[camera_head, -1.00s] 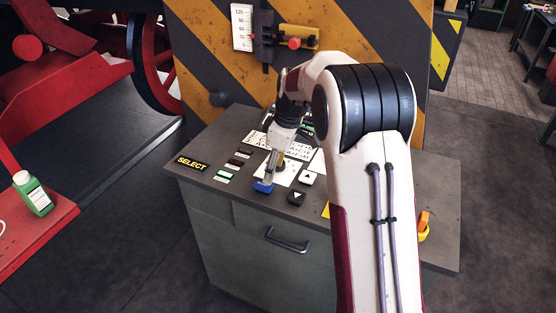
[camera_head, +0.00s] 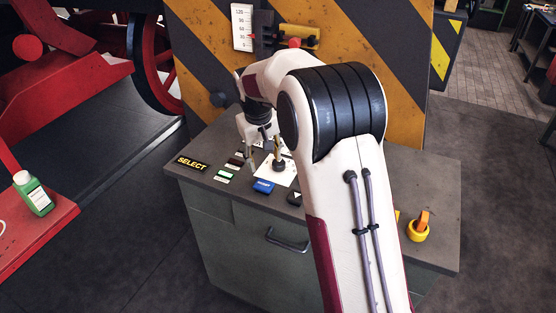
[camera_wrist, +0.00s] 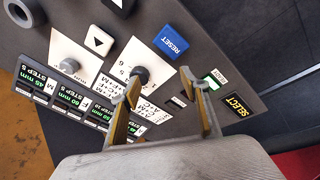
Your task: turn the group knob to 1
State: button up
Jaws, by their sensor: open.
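A black knob (camera_head: 279,165) stands on a white card on the slanted console, just behind the blue RESET button (camera_head: 263,186). In the wrist view this knob (camera_wrist: 140,75) shows beside numbers 5 and 6, with the RESET button (camera_wrist: 171,42) close by. A second knob (camera_wrist: 69,65) stands on another white card to its left. I cannot read which is marked as the group knob. My gripper (camera_head: 263,160) is open above the console. In the wrist view my gripper (camera_wrist: 160,80) has the first knob near its left fingertip, not centred between the fingers.
The yellow SELECT label (camera_head: 192,163) and several small lit labels lie left of the card. An arrow button (camera_head: 295,199) is right of RESET. Lit step displays (camera_wrist: 75,97) line the console in the wrist view. A yellow-and-orange object (camera_head: 418,228) stands at the right.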

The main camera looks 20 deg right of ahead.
aim_at(279, 162)
jog(key=shift+w+d+r+m+t+h, duration=0.15)
jog(key=shift+w+d+r+m+h, duration=0.3)
jog(key=shift+m, duration=1.3)
jog(key=shift+w+d+r+m+t+h, duration=0.15)
jog(key=shift+d+m, duration=0.5)
jog(key=shift+m, duration=1.15)
jog(key=shift+w+d+r+m+t+h, duration=0.1)
jog(key=shift+w+d+r+m+h, duration=0.35)
jog(key=shift+m, duration=1.3)
jog(key=shift+s+d+f, duration=0.1)
jog(key=shift+s+f, duration=0.05)
jog(key=shift+s, duration=0.05)
jog(key=shift+f, duration=0.15)
jog(key=shift+x, duration=3.8)
jog(key=c, duration=1.1)
